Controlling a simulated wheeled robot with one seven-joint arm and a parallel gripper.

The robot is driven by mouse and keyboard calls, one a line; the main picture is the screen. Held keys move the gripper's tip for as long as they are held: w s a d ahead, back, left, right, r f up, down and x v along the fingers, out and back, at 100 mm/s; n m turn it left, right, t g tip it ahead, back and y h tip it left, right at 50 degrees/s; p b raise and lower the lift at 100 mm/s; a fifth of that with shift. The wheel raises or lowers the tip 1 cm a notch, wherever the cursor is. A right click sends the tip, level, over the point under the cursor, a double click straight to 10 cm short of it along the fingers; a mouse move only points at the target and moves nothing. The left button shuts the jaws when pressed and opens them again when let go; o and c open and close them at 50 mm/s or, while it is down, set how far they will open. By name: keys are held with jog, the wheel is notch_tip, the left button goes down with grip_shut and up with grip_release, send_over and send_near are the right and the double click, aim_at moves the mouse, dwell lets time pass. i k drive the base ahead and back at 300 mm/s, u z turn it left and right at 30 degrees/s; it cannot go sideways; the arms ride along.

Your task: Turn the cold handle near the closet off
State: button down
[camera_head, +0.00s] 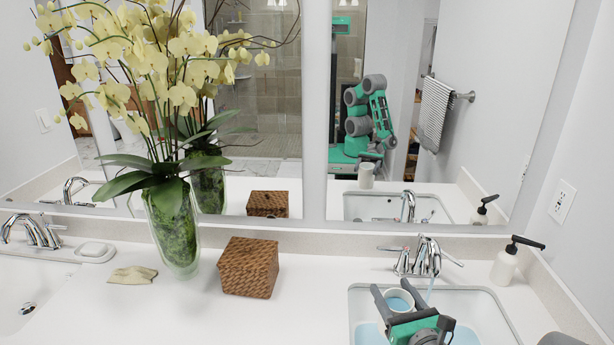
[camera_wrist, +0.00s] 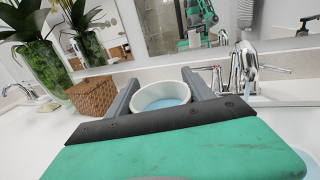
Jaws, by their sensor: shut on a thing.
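The chrome faucet (camera_head: 427,256) stands behind the right sink (camera_head: 500,318), with a lever on each side: the left handle (camera_head: 392,249) and the right handle (camera_head: 452,259). Water runs from its spout, and bluish water lies in the sink. I cannot tell which handle is cold, and no closet is recognisable. My gripper (camera_head: 392,287) is over the sink's left part, shut on a white cup (camera_wrist: 162,96) with bluish water in it. The faucet (camera_wrist: 247,62) is beyond and right of the cup in the wrist view. My gripper is apart from both handles.
A soap dispenser (camera_head: 505,265) is right of the faucet. A mirror backs the counter; a second faucet (camera_head: 35,232) is far left.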

aim_at(452, 259)
jog(key=k, duration=1.2)
jog(key=u, duration=1)
jog(key=i, duration=0.85)
jog(key=u, duration=0.9)
jog(key=i, duration=0.65)
jog(key=u, duration=0.15)
